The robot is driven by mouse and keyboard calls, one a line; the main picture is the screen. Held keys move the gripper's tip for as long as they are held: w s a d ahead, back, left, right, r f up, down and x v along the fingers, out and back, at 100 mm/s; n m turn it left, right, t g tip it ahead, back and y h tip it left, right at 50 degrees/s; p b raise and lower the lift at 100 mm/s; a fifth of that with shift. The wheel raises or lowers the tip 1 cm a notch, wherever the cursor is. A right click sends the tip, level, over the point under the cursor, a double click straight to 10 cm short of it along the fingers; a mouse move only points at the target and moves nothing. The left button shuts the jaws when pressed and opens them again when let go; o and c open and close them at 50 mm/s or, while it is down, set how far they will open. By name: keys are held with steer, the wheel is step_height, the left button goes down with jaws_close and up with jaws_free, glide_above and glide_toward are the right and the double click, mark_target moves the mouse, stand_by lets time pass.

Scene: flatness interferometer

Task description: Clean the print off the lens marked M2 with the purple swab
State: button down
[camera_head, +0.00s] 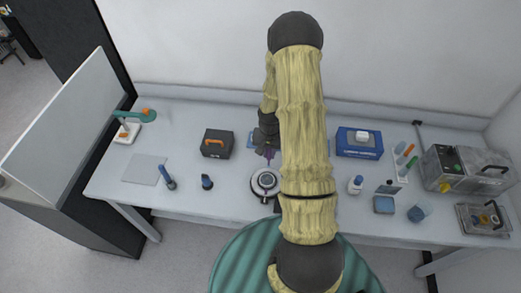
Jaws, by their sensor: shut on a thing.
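My arm reaches over the bench, and my gripper (267,143) hangs just left of it, pointing down. It is shut on the purple swab (269,156), a small purple piece showing below the fingers. Just below the swab in the picture is a round pale mount with a dark-ringed lens (265,182). The swab tip appears above or near its far edge; whether they touch I cannot tell. No M2 mark or print is readable at this size. My arm hides the bench to the right of the mount.
A dark box (217,143) with an orange handle and two small dark-blue items stand left. A blue box (359,143), a white bottle (355,185), colored tubes and a grey machine (465,170) stand right. The bench (110,175) has free room at left.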

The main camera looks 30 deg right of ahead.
mark_target(269, 160)
steer(key=shift+f, duration=0.1)
steer(key=shift+f+b, duration=2)
steer(key=shift+f, duration=0.95)
steer(key=shift+f+b, duration=0.4)
steer(key=shift+f, duration=0.1)
steer(key=shift+s+a, duration=0.35)
steer(key=shift+s+a, duration=0.15)
steer(key=shift+a, duration=0.05)
steer(key=shift+b, duration=0.3)
steer(key=shift+s+a, duration=0.25)
steer(key=shift+a, duration=0.05)
steer(key=shift+s+a, duration=0.15)
steer(key=shift+a, duration=0.1)
stand_by(0.4)
steer(key=shift+r, duration=0.1)
